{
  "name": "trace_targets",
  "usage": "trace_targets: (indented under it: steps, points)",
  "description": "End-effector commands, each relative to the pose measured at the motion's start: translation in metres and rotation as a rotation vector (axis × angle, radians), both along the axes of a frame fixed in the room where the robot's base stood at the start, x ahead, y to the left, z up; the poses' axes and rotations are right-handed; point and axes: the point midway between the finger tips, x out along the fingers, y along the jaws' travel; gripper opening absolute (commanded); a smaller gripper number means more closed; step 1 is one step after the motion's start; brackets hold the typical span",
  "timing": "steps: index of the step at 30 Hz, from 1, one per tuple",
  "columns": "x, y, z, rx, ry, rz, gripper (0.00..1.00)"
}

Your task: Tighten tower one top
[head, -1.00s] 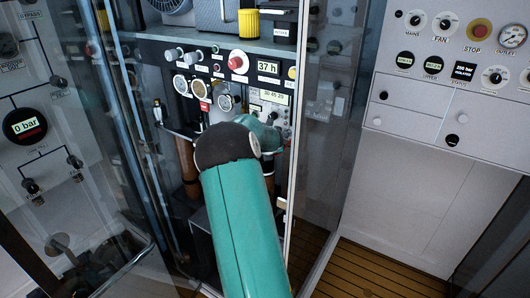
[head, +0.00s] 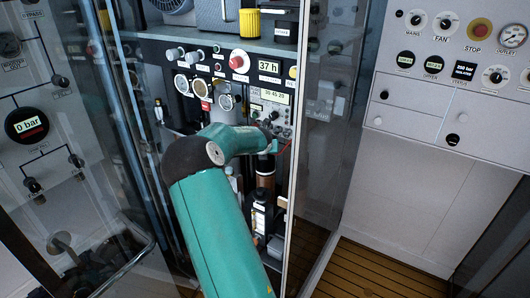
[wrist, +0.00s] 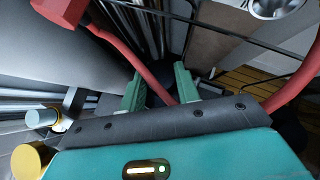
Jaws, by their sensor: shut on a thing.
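My gripper (wrist: 159,73) shows in the wrist view as two green fingers, a little apart. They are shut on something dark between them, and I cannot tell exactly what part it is. A red hose (wrist: 152,82) passes close by between the fingers. In the head view, my teal arm reaches into the open cabinet, and its end is just above a brown column (head: 265,164), apparently a tower.
Gauges (head: 181,84) and a red knob (head: 239,61) sit on the panel above my arm. A black bottle-like unit (head: 260,217) stands below the column. A glass door (head: 328,110) is close on the right, and a yellow cylinder (head: 249,22) is on the shelf.

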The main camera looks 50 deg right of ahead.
Motion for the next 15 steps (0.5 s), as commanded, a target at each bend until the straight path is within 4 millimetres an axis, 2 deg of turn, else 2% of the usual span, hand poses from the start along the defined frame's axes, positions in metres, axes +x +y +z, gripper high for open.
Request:
trace_targets:
  steps: [15]
  points:
    - [0.005, 0.0019, -0.0028, -0.06, 0.064, -0.375, 0.09]
